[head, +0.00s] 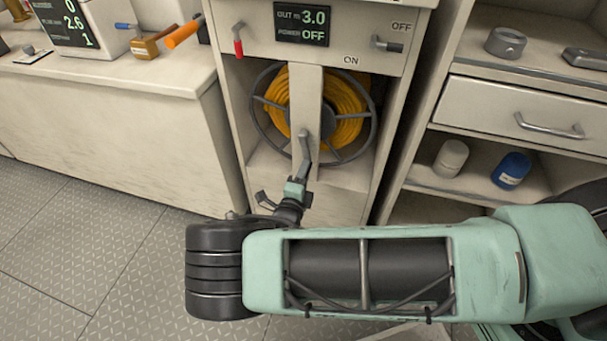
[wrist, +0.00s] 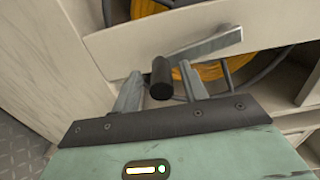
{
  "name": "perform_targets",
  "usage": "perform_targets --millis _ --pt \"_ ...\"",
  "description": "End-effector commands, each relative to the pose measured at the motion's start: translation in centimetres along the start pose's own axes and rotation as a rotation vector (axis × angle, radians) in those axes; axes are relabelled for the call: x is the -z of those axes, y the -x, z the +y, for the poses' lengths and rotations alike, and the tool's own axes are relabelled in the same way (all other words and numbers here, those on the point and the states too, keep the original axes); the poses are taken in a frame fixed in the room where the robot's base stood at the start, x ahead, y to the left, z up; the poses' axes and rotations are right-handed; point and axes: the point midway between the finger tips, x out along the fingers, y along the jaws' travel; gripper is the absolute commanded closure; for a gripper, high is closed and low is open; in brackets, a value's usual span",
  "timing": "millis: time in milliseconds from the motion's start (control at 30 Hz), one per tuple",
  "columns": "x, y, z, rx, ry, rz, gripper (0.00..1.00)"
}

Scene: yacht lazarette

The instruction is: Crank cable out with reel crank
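The reel (head: 360,118) with yellow cable (head: 345,105) sits in an open cabinet bay behind a pale upright post (head: 305,95). The grey reel crank (head: 304,158) is mounted on the post and its arm hangs down in the head view. In the wrist view the crank arm (wrist: 205,45) runs from upper right to a dark cylindrical handle (wrist: 161,79). My gripper (wrist: 160,88) is open, with one finger on each side of the handle and gaps visible. In the head view my gripper (head: 285,200) is at the crank's lower end, partly hidden by my arm.
The display (head: 302,22) above reads "OUT m 3.0" and "POWER OFF". A red-handled lever (head: 238,40) and a dark-handled lever (head: 387,44) stick out beside it. Shelves at right hold a white jar (head: 451,158) and blue jar (head: 511,170). Floor (head: 70,260) at left is clear.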

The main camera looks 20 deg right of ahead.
Motion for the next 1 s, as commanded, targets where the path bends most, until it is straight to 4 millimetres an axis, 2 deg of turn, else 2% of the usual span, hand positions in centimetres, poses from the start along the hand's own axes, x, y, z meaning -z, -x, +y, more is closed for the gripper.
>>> perform_targets --millis 267,433,567,1000 --pt "0.0 -0.1 -0.1 0.002 -0.001 0.000 0.56" --pt "-0.1 1.2 -0.2 0.003 -0.001 -0.002 0.56" --pt "-0.2 3.6 -0.2 0.001 -0.002 -0.004 0.56" --pt "-0.1 13.7 -0.1 0.001 -0.001 -0.003 0.56"
